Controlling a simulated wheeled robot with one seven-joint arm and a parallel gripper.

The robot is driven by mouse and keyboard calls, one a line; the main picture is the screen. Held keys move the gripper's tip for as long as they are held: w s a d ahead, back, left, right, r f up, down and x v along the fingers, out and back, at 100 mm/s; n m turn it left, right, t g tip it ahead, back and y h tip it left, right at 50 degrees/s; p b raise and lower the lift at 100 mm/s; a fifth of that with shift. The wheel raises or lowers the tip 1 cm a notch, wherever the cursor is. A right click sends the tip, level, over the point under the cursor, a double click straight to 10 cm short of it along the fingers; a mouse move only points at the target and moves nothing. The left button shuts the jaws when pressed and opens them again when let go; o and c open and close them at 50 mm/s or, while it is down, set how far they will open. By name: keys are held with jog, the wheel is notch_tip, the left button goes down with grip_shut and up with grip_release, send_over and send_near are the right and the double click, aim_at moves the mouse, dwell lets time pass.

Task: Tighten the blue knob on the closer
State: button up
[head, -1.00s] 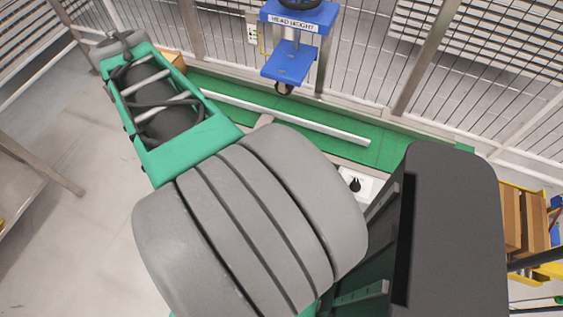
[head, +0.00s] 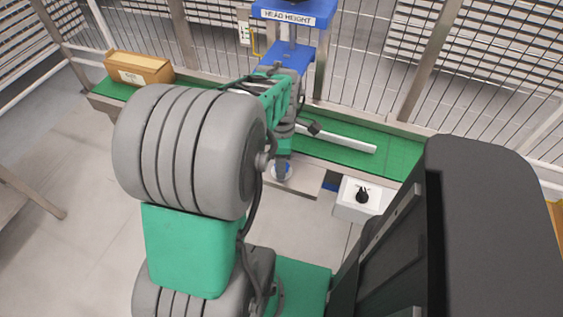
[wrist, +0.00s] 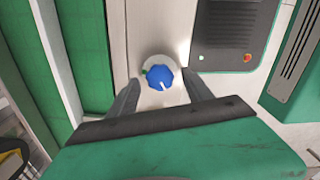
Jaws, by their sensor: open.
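A blue knob (wrist: 160,77) with a white pointer line shows in the wrist view. It sits on a pale round plate with a small green mark at its left, on a light metal strip. The pointer line aims down and slightly right. My gripper (wrist: 162,82) is open, with one dark finger on each side of the knob and gaps between; I cannot tell its height above it. In the head view, the end of my arm is over the pale plate (head: 282,173), and the knob is mostly hidden there. The blue closer (head: 290,57), labelled HEAD HEIGHT, stands behind.
A green conveyor belt (head: 345,155) with a white rail runs behind the knob. A white box (head: 350,208) with a black knob (head: 362,196) stands to the right. A cardboard box (head: 138,68) sits on the belt's left end. Wire fencing stands behind.

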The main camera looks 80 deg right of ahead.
jog(key=shift+f, duration=0.15)
grip_shut()
dwell(0.6)
